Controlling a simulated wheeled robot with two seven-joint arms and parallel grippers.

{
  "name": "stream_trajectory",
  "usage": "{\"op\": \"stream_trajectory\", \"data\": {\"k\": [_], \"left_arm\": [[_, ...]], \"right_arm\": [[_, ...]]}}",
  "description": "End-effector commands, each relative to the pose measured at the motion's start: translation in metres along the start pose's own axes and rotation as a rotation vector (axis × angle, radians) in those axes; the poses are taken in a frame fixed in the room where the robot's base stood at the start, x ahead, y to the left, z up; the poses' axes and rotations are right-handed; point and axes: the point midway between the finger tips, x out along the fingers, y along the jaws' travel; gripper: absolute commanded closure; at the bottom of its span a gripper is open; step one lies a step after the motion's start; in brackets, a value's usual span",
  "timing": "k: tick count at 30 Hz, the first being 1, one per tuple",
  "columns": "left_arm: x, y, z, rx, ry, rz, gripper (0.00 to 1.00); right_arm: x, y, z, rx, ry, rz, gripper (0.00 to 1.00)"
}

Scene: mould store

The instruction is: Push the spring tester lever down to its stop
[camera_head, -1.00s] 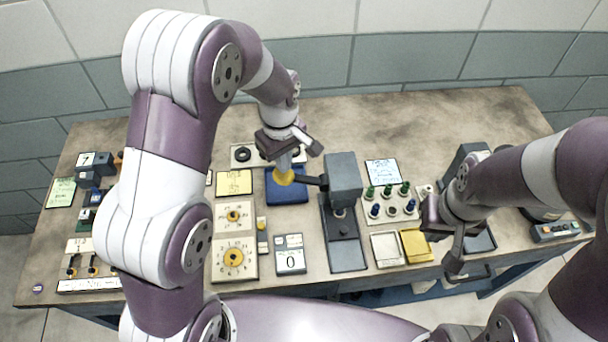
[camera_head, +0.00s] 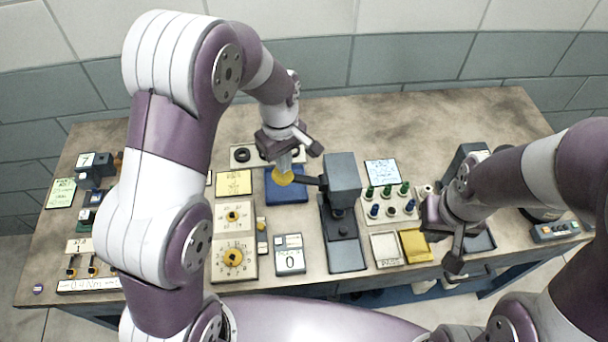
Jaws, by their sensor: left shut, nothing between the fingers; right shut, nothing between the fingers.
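The spring tester appears to be the grey press (camera_head: 342,178) mid-bench, with a block-shaped head over a dark base. My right gripper (camera_head: 455,264) is shut and empty near the front edge, right of the yellow tray.
Dial panels (camera_head: 233,258) lie further left. A rack of green and blue pegs (camera_head: 393,207) and a yellow tray (camera_head: 416,246) lie right of it.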

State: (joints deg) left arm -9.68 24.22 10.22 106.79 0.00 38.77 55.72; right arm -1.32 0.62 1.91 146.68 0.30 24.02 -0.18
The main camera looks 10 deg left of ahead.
Motion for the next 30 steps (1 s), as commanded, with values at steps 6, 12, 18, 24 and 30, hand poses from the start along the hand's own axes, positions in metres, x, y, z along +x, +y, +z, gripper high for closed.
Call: {"op": "stream_trajectory", "data": {"k": [6, 12, 18, 24, 30], "left_arm": [[0.0, 0.0, 0.0, 0.0, 0.0, 0.0, 1.0], [0.0, 0.0, 0.0, 0.0, 0.0, 0.0, 1.0], [0.003, 0.0, 0.0, 0.0, 0.0, 0.0, 1.0], [0.01, 0.0, 0.0, 0.0, 0.0, 0.0, 1.0], [0.012, 0.0, 0.0, 0.0, 0.0, 0.001, 1.0]], "right_arm": [[0.0, 0.0, 0.0, 0.0, 0.0, 0.0, 1.0], [0.0, 0.0, 0.0, 0.0, 0.0, 0.0, 1.0], [0.002, 0.0, 0.0, 0.0, 0.0, 0.0, 1.0], [0.005, 0.0, 0.001, 0.0, 0.0, 0.0, 1.0], [0.006, 0.0, 0.001, 0.0, 0.0, 0.0, 1.0]]}}
